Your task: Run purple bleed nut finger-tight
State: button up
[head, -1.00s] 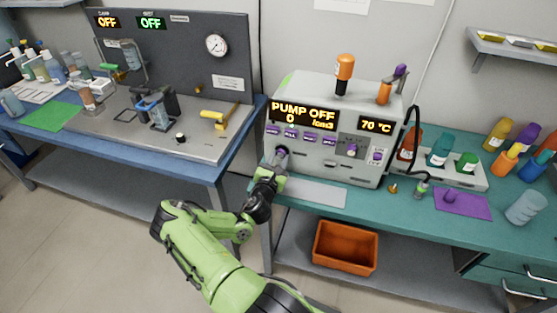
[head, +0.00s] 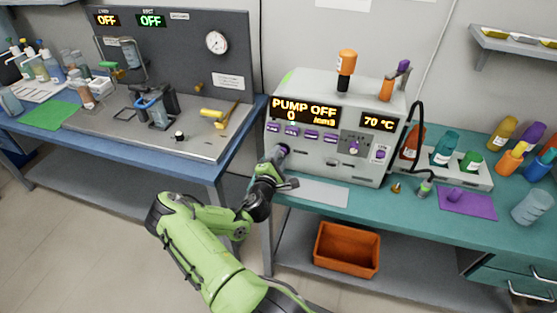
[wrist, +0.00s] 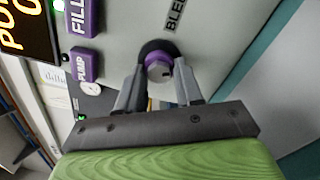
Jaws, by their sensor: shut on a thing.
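The purple bleed nut (wrist: 158,68) sits on the front of the grey machine (head: 335,165), beside a label that reads "BLEE" in the wrist view. My gripper (wrist: 160,80) has its two grey fingers on either side of the nut, shut on it. In the head view my gripper (head: 278,158) reaches the machine's lower left front and mostly hides the nut. The thread behind the nut is hidden, so I cannot tell how far it is run in.
Purple FILL (wrist: 84,18) and PUMP (wrist: 84,65) buttons lie close to my gripper. The display (head: 304,110) reads PUMP OFF. A grey plate (head: 318,193) lies on the teal bench below, and an orange bin (head: 346,250) stands on the lower shelf.

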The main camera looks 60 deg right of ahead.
jog(key=m+b, duration=0.3)
jog(key=m, duration=0.2)
jog(key=shift+f, duration=0.2)
jog(key=shift+m+b, duration=0.3)
jog(key=shift+b, duration=0.05)
jog(key=o, duration=0.7)
jog(key=shift+a, duration=0.1)
jog(key=o, duration=0.3)
jog(key=shift+r, duration=0.2)
jog(key=shift+o, duration=0.2)
jog(key=shift+a, duration=0.1)
jog(key=s+a+p, duration=0.2)
jog(key=a+p, duration=0.2)
jog(key=a, duration=1.1)
jog(key=shift+s+a+p, duration=0.2)
jog(key=shift+s+p, duration=0.05)
jog(key=shift+p, duration=0.15)
